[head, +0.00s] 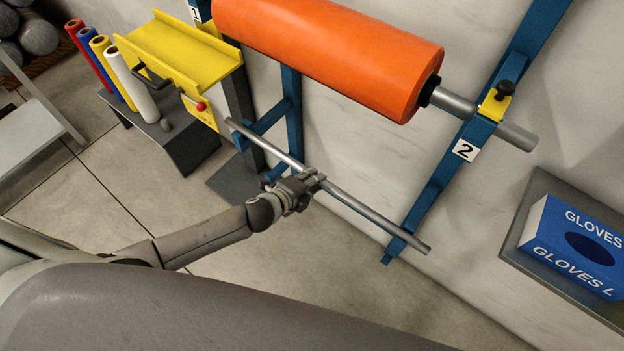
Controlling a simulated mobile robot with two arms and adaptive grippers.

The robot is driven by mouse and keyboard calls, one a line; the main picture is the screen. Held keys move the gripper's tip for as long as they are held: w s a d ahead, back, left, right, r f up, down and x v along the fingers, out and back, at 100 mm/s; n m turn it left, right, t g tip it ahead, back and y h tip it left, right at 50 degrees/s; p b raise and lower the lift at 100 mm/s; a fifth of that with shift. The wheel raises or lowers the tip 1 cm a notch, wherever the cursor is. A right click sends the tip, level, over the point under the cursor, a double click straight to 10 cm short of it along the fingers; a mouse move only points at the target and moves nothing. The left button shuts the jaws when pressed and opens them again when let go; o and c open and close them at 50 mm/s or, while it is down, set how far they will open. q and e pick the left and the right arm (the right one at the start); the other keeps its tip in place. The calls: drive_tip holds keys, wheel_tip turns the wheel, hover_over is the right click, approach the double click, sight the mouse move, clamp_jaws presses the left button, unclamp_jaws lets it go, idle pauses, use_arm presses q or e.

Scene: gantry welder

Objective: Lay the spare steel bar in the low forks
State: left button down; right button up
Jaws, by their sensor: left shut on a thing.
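The spare steel bar (365,211) is a long, thin grey rod, slanting from upper left to lower right. My left gripper (308,182) is shut on it near its middle. The bar passes in front of the blue rack frame (437,184); its right end overlaps the lower end of the right blue upright, marked 2. Its left end overlaps the blue members below the yellow tray. I cannot clearly make out the low forks, nor tell whether the bar touches the frame. My right gripper is out of view.
A large orange roll (330,45) on a thicker shaft hangs above the bar. A yellow tray (180,55) with a crank stands at left, beside coloured rolls (135,85) on a dark stand. A blue gloves box (575,245) is on a grey shelf at right.

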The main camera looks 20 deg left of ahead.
use_arm(q)
drive_tip(key=shift+f+b, duration=0.45)
drive_tip(key=shift+f, duration=0.15)
drive_tip(key=shift+f, duration=0.25)
idle(0.3)
drive_tip(key=c, duration=1.3)
unclamp_jaws()
drive_tip(key=shift+o, duration=0.6)
drive_tip(key=shift+f, duration=0.1)
drive_tip(key=v, duration=1.2)
